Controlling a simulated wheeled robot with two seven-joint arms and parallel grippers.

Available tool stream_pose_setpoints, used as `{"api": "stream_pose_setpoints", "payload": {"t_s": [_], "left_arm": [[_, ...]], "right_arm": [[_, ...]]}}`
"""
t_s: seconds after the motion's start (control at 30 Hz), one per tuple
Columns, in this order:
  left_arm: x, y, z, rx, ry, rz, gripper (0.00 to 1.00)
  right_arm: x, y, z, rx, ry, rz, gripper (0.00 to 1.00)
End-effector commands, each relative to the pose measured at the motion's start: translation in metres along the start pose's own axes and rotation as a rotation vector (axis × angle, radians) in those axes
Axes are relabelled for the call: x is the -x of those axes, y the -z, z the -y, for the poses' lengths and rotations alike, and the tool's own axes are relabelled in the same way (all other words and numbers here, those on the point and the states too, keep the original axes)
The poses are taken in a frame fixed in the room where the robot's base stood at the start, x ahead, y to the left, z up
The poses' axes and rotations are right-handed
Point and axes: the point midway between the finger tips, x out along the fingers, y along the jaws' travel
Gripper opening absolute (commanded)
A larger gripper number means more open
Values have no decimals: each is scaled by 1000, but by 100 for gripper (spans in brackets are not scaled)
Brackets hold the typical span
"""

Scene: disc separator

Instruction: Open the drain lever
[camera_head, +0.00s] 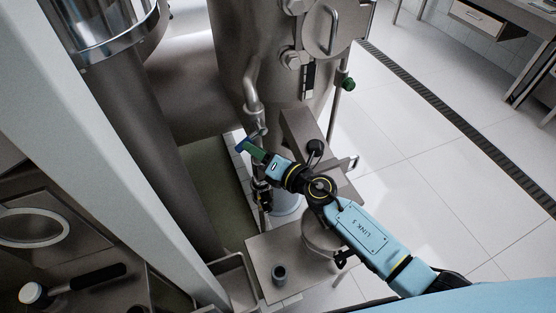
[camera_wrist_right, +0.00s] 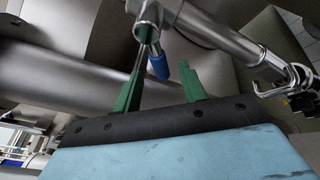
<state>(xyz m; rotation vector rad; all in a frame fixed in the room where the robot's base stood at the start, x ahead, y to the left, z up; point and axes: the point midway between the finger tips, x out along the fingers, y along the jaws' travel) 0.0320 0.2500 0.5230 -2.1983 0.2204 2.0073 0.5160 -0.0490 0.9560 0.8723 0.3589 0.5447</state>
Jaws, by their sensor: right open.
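The drain lever has a blue handle (camera_head: 241,146) and sits on the metal pipework below the tank's curved outlet pipe. It also shows in the right wrist view as a blue grip (camera_wrist_right: 158,66) on a steel valve pipe (camera_wrist_right: 148,22). My right gripper (camera_head: 251,150) has green fingers and reaches in from the right, close to the lever. In the right wrist view its fingers (camera_wrist_right: 163,72) are apart, with the blue grip showing between and just beyond them. Nothing is held, and contact is not clear. My left gripper is not in view.
A large steel tank (camera_head: 235,40) stands behind the lever. A black and yellow fitting (camera_head: 262,195) sits below my right gripper. A metal plate (camera_head: 255,250) with a small dark cup (camera_head: 279,274) is in front. Open tiled floor (camera_head: 410,150) lies to the right.

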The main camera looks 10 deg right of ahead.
Motion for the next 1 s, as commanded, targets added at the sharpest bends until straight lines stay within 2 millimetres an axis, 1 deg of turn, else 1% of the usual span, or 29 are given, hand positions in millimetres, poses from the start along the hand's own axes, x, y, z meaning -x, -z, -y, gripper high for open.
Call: {"api": "stream_pose_setpoints", "payload": {"t_s": [0.03,0.2,0.3,0.4,0.53,0.77,0.8,0.93,1.0], "left_arm": [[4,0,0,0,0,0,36],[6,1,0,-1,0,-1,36],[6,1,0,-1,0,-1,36],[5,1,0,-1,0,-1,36],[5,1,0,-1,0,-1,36],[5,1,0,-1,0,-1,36],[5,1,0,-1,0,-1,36],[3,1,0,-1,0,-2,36],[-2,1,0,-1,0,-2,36]], "right_arm": [[14,0,0,1,3,-2,41],[51,0,1,2,2,-1,41],[67,0,1,1,2,-1,41],[77,0,1,1,2,0,41],[83,0,0,1,1,1,41],[84,0,0,1,1,1,41],[84,0,0,0,1,1,40],[83,4,1,-31,-6,-2,23],[81,11,1,-93,-20,-8,14]]}}
